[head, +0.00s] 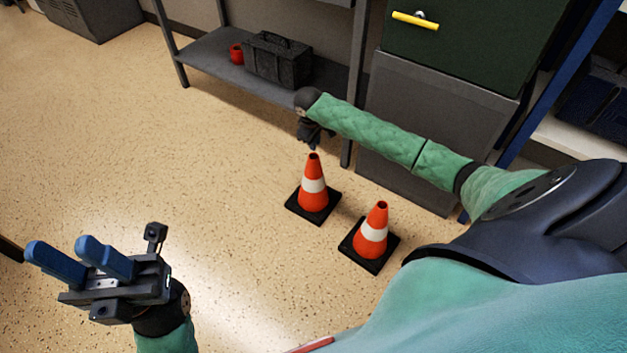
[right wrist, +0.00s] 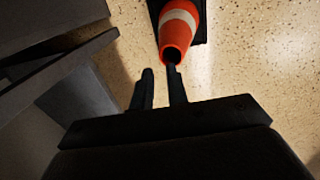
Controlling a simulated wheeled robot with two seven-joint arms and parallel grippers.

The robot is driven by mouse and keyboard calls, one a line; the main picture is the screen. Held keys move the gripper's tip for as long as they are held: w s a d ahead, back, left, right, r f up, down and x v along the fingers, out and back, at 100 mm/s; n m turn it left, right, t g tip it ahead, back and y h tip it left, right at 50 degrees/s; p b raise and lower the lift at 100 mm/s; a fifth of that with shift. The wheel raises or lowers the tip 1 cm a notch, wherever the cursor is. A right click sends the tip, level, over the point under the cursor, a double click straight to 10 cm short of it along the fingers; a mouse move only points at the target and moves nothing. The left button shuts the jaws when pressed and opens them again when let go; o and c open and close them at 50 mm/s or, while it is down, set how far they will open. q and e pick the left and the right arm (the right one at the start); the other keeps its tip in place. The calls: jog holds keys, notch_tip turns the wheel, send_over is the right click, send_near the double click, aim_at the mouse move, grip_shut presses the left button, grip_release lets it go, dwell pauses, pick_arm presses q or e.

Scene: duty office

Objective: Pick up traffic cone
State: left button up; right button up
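Two orange traffic cones with white bands and black square bases stand upright on the floor in the head view, a farther-left cone (head: 313,184) and a nearer-right cone (head: 375,232). My right gripper (head: 314,142) is above the farther-left cone, pointing down, partly hidden by its own wrist. In the right wrist view, an orange cone (right wrist: 175,37) has its tip by the right-hand finger; I cannot tell if they touch. The fingers of this gripper (right wrist: 160,74) are apart with nothing between them. My left gripper (head: 72,256) is open and empty, away from the cones.
A grey metal shelf (head: 205,52) at the back bears a black toolbox (head: 278,60) and a red mug (head: 237,53). A dark cabinet (head: 425,125) stands behind the cones, close to my right arm.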

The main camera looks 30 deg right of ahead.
aim_at(317, 160)
jog(key=f+b, duration=0.1)
jog(key=f, duration=0.2)
jog(key=d+f+b, duration=0.1)
jog(key=f, duration=0.3)
jog(key=f+b, duration=0.1)
jog(key=f, duration=0.3)
jog(key=shift+w+d+f, duration=0.2)
jog(key=shift+w+d, duration=0.1)
jog(key=shift+w, duration=0.1)
grip_shut()
jog(key=shift+r, duration=0.1)
dwell(0.8)
